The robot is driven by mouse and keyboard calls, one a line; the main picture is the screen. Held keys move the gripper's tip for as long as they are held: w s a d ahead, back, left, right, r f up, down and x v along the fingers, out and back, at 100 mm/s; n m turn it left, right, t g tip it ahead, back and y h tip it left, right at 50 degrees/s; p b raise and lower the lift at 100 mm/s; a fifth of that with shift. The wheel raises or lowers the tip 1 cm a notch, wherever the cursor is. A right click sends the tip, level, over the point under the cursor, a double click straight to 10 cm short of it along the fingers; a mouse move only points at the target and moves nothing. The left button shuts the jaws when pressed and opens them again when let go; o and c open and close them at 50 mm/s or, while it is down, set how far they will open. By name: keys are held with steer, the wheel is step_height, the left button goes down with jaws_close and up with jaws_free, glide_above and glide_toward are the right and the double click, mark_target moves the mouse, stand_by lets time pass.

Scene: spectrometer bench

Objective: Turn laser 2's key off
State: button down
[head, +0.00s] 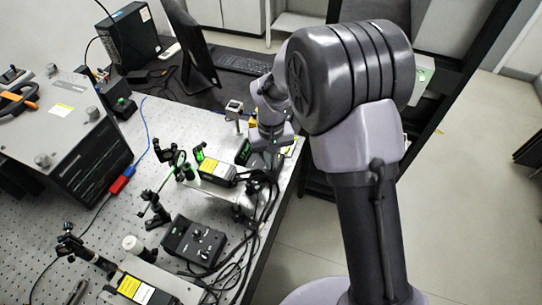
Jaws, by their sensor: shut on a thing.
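My gripper (271,139) is low over the right edge of the optical bench, beside a small black box (243,153). My wrist covers most of the fingers, so the jaws and laser 2's key between them cannot be made out. The jaws are shut on it. A laser head with a yellow label (217,169) stands just left of the gripper. Another yellow-labelled laser unit (138,289) is at the near edge. A black control box with knobs (195,243) lies between them. I cannot read which unit is laser 2.
The perforated bench (60,215) carries several optic mounts (154,205) and a big dark instrument (85,150) at left. Black cables (262,205) hang along the right edge, close to my arm. A monitor (191,45) and keyboard (240,62) stand behind. The floor at right is free.

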steer(key=n+p, duration=0.2)
steer(key=n, duration=0.3)
steer(key=shift+r+n, duration=0.15)
steer(key=shift+n, duration=0.15)
steer(key=n+p, duration=0.2)
steer(key=n, duration=0.2)
steer(key=shift+n, duration=0.4)
steer(key=shift+n+p, duration=0.3)
steer(key=c, duration=1.6)
jaws_free()
step_height(320, 180, up, 17)
steer(key=p, duration=0.3)
steer(key=shift+r+p, duration=0.15)
steer(key=shift+p, duration=0.2)
